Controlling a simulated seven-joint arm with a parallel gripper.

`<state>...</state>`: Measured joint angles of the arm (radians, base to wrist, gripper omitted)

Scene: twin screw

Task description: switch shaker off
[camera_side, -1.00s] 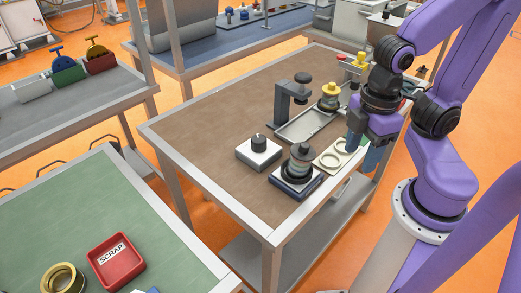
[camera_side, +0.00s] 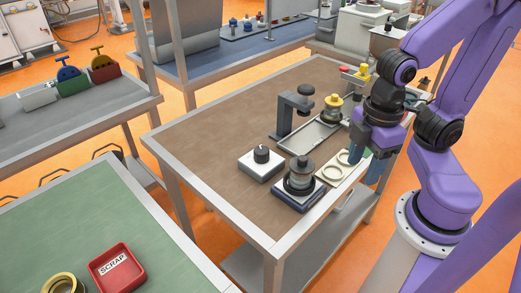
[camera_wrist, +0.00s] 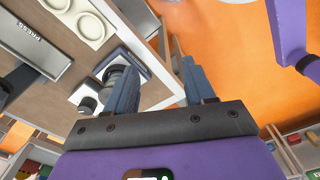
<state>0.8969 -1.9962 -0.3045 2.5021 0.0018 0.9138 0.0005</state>
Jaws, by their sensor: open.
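The shaker (camera_side: 297,197) is a dark blue base near the table's front edge, with a jar (camera_side: 301,172) on its round dark platform. Beside it on the left is a white box (camera_side: 261,168) with a black knob (camera_side: 261,154). I cannot tell the knob's setting. My gripper (camera_side: 373,168) is open and empty, pointing down to the right of the shaker, by the table's right edge. In the wrist view my gripper (camera_wrist: 160,68) shows both fingers apart. The left finger partly hides the shaker (camera_wrist: 139,58); the knob box (camera_wrist: 76,97) lies further left.
A cream plate with ring recesses (camera_side: 338,168) lies between the shaker and my gripper. Behind it are a grey tray (camera_side: 300,147), a dark post stand (camera_side: 284,115) and a yellow-topped jar (camera_side: 333,108). The brown tabletop (camera_side: 210,145) is clear on the left.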

